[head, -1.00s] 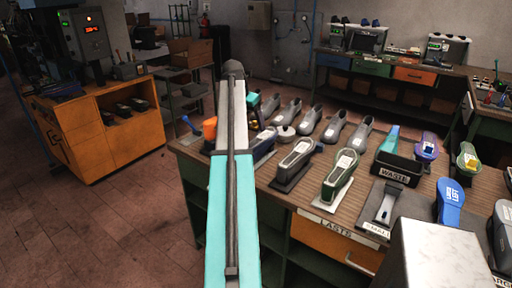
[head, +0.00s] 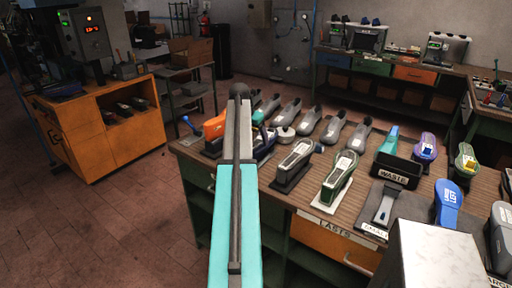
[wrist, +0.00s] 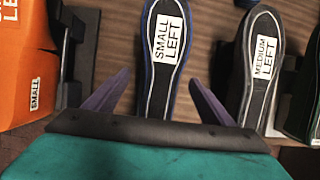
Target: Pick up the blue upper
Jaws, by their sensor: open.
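In the wrist view, a dark sole with a blue rim, labelled SMALL LEFT (wrist: 167,55), lies between the two purple fingers of my gripper (wrist: 159,77). I take it to be the blue upper on its last. The fingers are open, with a gap on each side of it. Its near end is hidden by my gripper body. In the head view, a dark blue shoe shape (head: 265,143) shows just right of my arm, partly covered by it. My gripper's fingers cannot be made out there.
An orange shoe form (head: 215,127) stands close on the left; a grey MEDIUM LEFT form (head: 295,158) and a green one (head: 341,177) stand on the right. Grey lasts line the back of the bench. A black WASTE bin (head: 396,170) stands farther right.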

